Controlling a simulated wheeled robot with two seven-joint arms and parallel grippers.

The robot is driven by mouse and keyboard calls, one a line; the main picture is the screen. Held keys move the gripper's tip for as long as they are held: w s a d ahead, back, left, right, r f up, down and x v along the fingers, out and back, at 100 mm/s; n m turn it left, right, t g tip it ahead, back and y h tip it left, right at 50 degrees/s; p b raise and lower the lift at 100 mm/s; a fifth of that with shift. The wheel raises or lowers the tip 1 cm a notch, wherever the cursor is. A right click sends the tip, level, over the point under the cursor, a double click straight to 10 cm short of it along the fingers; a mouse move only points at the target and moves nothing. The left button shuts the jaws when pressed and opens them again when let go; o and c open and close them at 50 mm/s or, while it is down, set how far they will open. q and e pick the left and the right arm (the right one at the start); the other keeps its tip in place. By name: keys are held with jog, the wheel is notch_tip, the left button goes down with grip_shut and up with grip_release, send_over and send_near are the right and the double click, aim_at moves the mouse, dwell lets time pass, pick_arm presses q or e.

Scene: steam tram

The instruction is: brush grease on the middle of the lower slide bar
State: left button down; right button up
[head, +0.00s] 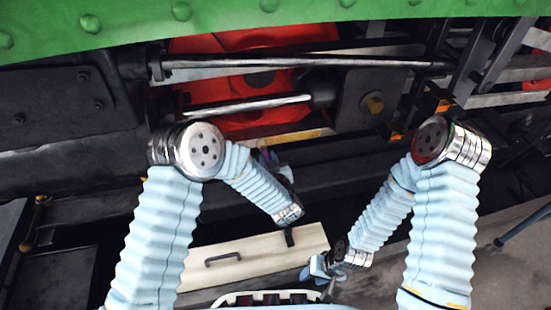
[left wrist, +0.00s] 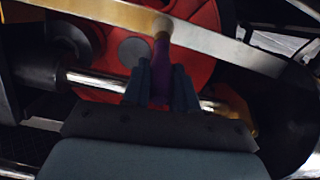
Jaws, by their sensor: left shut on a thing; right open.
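The lower slide bar (head: 293,138) shows in the head view as a short yellowish strip below the red wheel. In the left wrist view the bright bar (left wrist: 235,52) across the top appears to be the same bar. My left gripper (head: 272,160) is shut on a brush with a purple handle (left wrist: 161,72), just below the bar. The brush's upper end overlaps the bar in the left wrist view; I cannot tell whether it touches. The bristles and any grease are not clear. My right gripper (head: 316,270) is open and empty, low beside the pale box.
The upper bar (head: 300,62) and a silver rod (head: 250,105) run across the red wheel (head: 220,75). A pale box (head: 260,250) with a dark handle lies below. Green bodywork (head: 130,25) overhangs the top.

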pick_arm(q)
jog(key=shift+a, duration=0.2)
jog(key=shift+s, duration=0.15)
jog(key=shift+f+v, duration=0.2)
jog(key=shift+v, duration=0.75)
jog(key=shift+f+v, duration=0.15)
jog(key=shift+v, duration=0.8)
jog(key=shift+f+v, duration=0.2)
jog(key=shift+v, duration=0.75)
jog(key=shift+s, duration=0.1)
jog(key=v, duration=0.3)
jog(key=shift+f+b, duration=0.3)
